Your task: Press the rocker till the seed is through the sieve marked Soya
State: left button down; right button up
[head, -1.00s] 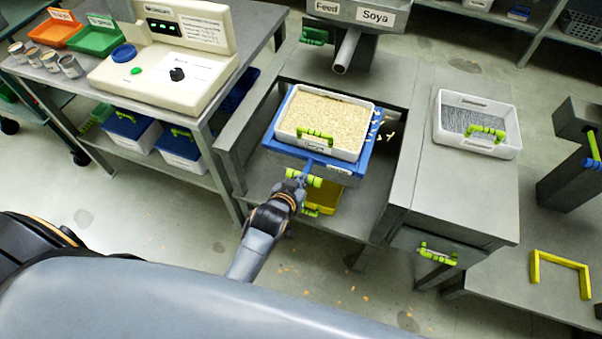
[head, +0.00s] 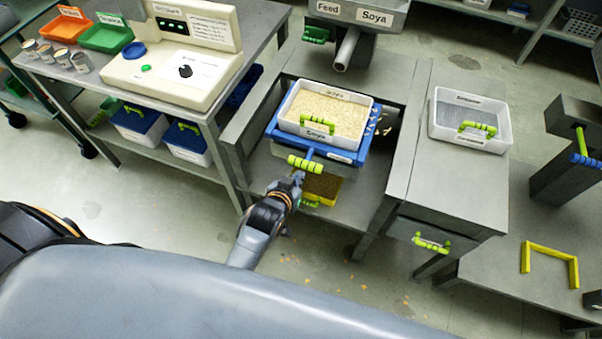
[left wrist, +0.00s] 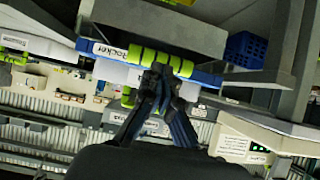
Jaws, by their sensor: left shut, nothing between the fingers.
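The white sieve marked Soya (head: 290,127) sits on the blue rocker (head: 345,156), and pale seed (head: 332,113) covers its mesh. The rocker's lime handle (head: 305,164) sticks out at the front. My left gripper (head: 298,178) is shut and empty just below and in front of this handle. In the left wrist view, the fingertips (left wrist: 157,74) overlap the rocker handle (left wrist: 140,56); I cannot tell whether they touch. A yellow tray (head: 331,186) stands under the rocker, partly hidden by the arm. My right gripper is not in view.
A second white sieve (head: 499,135) with bare grey mesh rests on the bench at right. The Soya feed hopper (head: 352,14) and its spout (head: 347,48) hang behind the rocker. A control console (head: 165,78) stands at left. Crumbs (head: 385,290) lie on the floor.

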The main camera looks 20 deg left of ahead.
pick_arm(q)
jog(key=v, duration=0.7)
jog(key=shift+s+f, duration=0.35)
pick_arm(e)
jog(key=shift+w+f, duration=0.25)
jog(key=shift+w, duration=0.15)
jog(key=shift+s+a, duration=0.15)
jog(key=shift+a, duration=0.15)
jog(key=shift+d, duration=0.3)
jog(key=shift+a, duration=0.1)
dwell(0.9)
